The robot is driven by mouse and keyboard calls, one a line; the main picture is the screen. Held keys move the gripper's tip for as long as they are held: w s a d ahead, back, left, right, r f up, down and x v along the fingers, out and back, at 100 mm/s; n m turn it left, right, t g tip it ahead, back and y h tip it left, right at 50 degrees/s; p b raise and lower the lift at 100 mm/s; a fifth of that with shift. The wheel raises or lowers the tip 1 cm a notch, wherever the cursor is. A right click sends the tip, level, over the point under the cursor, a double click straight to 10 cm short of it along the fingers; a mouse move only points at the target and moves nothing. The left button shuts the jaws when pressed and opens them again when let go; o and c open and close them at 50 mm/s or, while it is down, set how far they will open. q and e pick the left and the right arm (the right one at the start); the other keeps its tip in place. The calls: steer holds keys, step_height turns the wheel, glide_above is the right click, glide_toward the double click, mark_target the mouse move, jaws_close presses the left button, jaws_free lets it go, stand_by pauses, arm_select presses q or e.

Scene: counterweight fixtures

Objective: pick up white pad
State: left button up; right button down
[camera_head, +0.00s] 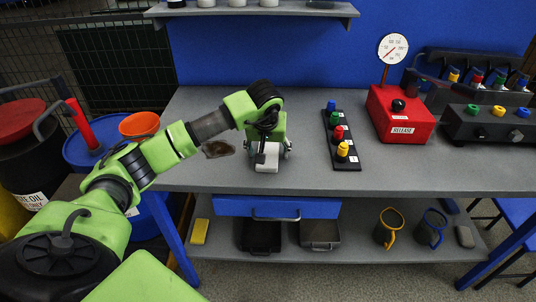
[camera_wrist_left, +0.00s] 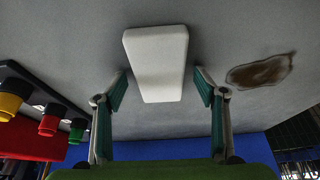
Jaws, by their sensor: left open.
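The white pad (camera_head: 267,160) is a small white block on the grey workbench, under my left gripper in the head view. In the left wrist view the white pad (camera_wrist_left: 157,62) lies between and beyond the two fingertips. My left gripper (camera_head: 268,152) points down over it. The left wrist view shows the gripper (camera_wrist_left: 160,82) open, with one finger on each side of the pad's near end and a visible gap on both sides. The gripper hides part of the pad in the head view. My right gripper is in neither view.
A brown stain (camera_head: 218,149) lies left of the pad. A black strip with coloured knobs (camera_head: 342,139) stands to the right, then a red box with a gauge (camera_head: 399,115). A shelf (camera_head: 255,10) hangs above the bench. Bare bench surface (camera_head: 300,175) surrounds the pad.

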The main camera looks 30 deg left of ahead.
mark_target(268, 148)
arm_select(q)
steer(key=shift+c, duration=0.5)
steer(key=c, duration=0.9)
steer(key=shift+r, duration=0.1)
steer(key=shift+r, duration=0.2)
step_height(268, 148, up, 4)
steer(key=p, duration=0.3)
steer(key=shift+f, duration=0.25)
steer(key=shift+s+a+r+p, duration=0.45)
steer(key=shift+s+a+r, duration=0.95)
steer(key=shift+s, duration=0.55)
steer(key=shift+s+a+r+p, duration=0.4)
steer(key=shift+s+a+r, duration=0.85)
steer(key=shift+s+r, duration=0.5)
steer(key=shift+s+a+r+p, duration=0.45)
steer(key=shift+s+a+r, duration=0.9)
steer(key=shift+s, duration=0.75)
